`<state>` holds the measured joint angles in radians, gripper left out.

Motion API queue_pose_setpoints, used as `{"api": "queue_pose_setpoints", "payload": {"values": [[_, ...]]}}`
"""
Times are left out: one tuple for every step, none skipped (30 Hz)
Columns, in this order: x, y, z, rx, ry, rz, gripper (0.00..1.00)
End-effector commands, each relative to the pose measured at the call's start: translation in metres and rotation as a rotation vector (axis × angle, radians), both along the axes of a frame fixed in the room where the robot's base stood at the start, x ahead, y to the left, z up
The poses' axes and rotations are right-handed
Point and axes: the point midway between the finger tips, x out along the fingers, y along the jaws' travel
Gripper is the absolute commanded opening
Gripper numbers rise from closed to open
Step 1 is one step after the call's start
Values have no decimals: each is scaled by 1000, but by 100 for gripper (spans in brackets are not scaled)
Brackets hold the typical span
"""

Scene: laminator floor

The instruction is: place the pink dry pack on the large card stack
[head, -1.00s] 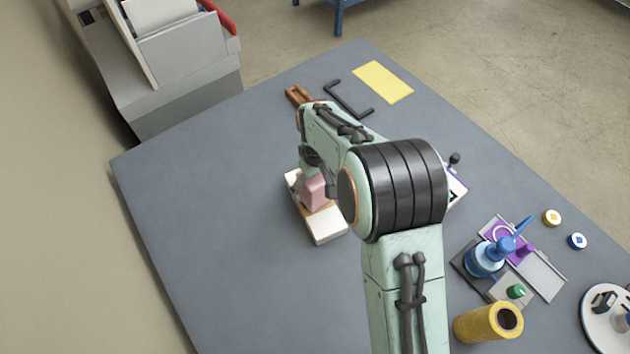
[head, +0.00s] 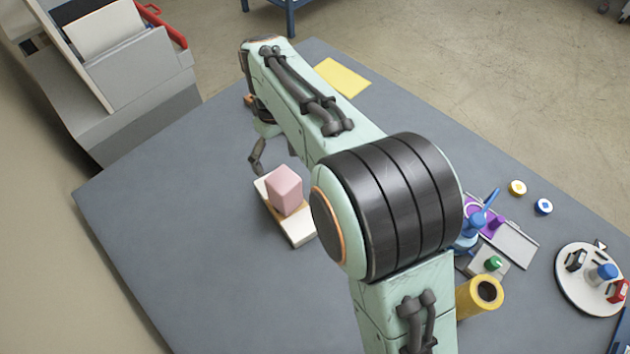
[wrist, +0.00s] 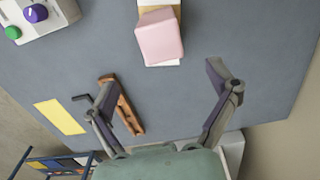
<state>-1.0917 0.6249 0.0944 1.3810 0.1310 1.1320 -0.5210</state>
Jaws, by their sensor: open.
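The pink dry pack (head: 285,190) stands on a white and tan card stack (head: 297,230) on the grey table. In the wrist view the pink pack (wrist: 160,38) is at the top centre, with the card stack (wrist: 160,3) partly hidden beneath it. My gripper (wrist: 165,80) is open and empty, its fingers spread wide. The pack lies beyond the fingertips and apart from them. In the head view one finger shows just behind the stack, and my arm hides the rest of the gripper.
A yellow sheet (head: 342,77) lies near the far edge. A brown wooden piece (wrist: 125,105) lies near it. A yellow roll (head: 480,294), a blue-handled tool (head: 475,225) and a white round tray (head: 572,285) are at right. The table's left part is clear.

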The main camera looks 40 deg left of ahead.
Motion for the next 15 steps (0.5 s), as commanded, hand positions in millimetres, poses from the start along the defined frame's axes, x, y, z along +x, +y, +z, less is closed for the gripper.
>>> {"api": "queue_pose_setpoints", "payload": {"values": [[0, 0, 1, 0, 0, 0, 87], [0, 0, 1, 0, 0, 0, 87], [0, 0, 1, -1, 0, 0, 87], [0, 0, 1, -1, 0, 0, 87], [0, 0, 1, -1, 0, 0, 87], [1, -1, 2, 0, 0, -4, 87], [3, -4, 4, 0, -1, -13, 87], [7, -9, 6, 1, -2, -28, 87], [16, -21, 12, 1, -4, -64, 87], [24, -34, 18, 1, -5, -103, 87], [33, -50, 25, 1, -7, -150, 87], [46, -77, 36, 0, -7, -228, 87], [55, -102, 44, 1, -9, -299, 87], [61, -129, 52, 1, -9, -375, 87], [66, -168, 61, 1, -8, -484, 87]]}}
